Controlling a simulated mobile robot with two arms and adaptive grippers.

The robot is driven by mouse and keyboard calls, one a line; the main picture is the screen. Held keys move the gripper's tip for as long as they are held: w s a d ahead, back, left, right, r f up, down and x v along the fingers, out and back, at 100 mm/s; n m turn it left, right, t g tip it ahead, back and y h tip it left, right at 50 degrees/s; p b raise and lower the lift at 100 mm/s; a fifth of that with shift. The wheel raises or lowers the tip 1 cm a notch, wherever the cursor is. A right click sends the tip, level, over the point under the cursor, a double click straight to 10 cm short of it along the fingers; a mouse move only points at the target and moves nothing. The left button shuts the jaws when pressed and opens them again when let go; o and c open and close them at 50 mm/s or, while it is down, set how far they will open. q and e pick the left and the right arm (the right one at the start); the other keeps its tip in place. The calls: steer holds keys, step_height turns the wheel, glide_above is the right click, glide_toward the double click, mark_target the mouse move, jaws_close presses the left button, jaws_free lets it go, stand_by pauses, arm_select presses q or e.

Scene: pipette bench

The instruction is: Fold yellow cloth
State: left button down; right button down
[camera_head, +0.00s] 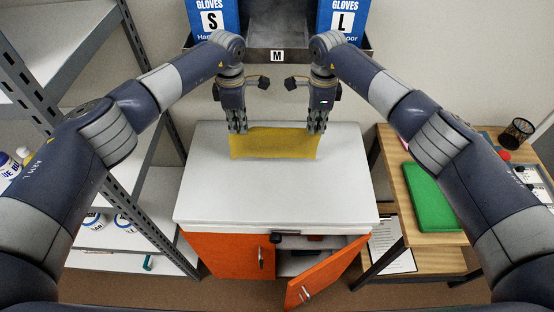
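The yellow cloth (274,144) is a wide, short rectangle over the back middle of the white benchtop. Its long sides run left to right, and its far edge bows slightly. My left gripper (238,130) points down at the cloth's far left corner. My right gripper (317,130) points down at its far right corner. The fingers of both overlap the cloth's corners in the picture. The fingertips are small and dark, so I cannot tell whether they are closed on it. I cannot tell whether the far edge is lifted.
The white benchtop (275,200) is otherwise clear. Below it, one orange cabinet door (325,273) hangs open. Blue glove boxes (212,18) are on the back wall. A metal shelf (60,40) stands left. A wooden table (412,190) with a green board (432,197) stands right.

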steer(key=shift+r, duration=0.3)
steer(key=shift+f, duration=0.1)
